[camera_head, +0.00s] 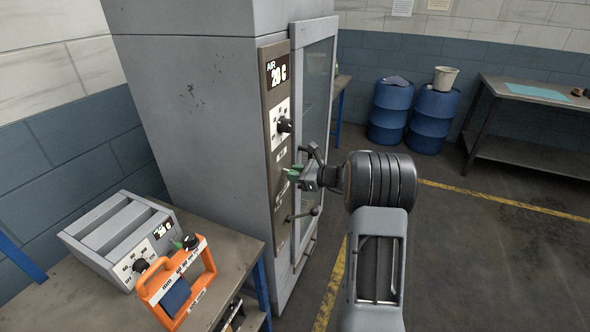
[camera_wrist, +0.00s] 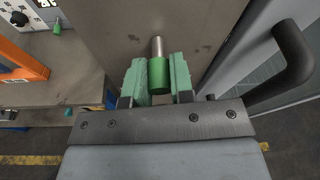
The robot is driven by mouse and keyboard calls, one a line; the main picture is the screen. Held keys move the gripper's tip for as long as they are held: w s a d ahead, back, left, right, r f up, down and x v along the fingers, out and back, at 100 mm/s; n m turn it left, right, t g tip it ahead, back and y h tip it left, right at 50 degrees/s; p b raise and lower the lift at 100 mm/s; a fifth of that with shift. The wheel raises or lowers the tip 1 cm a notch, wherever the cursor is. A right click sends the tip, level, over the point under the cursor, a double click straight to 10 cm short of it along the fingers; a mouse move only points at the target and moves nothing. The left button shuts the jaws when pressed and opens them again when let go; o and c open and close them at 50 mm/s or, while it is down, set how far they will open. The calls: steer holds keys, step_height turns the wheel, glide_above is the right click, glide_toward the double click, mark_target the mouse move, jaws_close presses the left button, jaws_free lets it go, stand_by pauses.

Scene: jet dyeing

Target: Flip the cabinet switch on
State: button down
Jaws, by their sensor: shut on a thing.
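The grey cabinet (camera_head: 205,110) stands in the middle of the head view, with a brown control panel (camera_head: 271,215) along its front edge. The cabinet switch (camera_wrist: 159,72), a metal lever with a green tip, sits between my green finger pads in the wrist view. My gripper (camera_head: 291,173) is at the panel, below the black knob (camera_head: 285,125), and is shut on the switch's green tip. In the head view the gripper hides most of the switch. A temperature display reading 20 C (camera_head: 278,75) is at the panel's top.
A black door handle (camera_wrist: 292,62) is close to the right of my gripper. A bench (camera_head: 225,262) at lower left holds a grey control unit (camera_head: 112,232) and an orange-framed device (camera_head: 178,287). Blue drums (camera_head: 388,112) and a metal table (camera_head: 530,158) stand farther back, with open floor between.

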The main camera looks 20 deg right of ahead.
step_height(320, 180, up, 2)
steer(key=g+h+p, duration=0.2)
steer(key=p, duration=0.3)
steer(key=shift+g+h+p, duration=0.4)
steer(key=shift+g+p, duration=0.2)
steer(key=shift+p, duration=0.45)
steer(key=shift+w, duration=0.1)
steer(key=c, duration=1)
jaws_free()
steer(key=b+v, duration=0.1)
steer(key=v, duration=1.2)
steer(key=shift+s+r+b, duration=0.25)
steer(key=shift+r+b, duration=0.1)
steer(key=shift+b, duration=0.05)
steer(key=shift+d, duration=0.1)
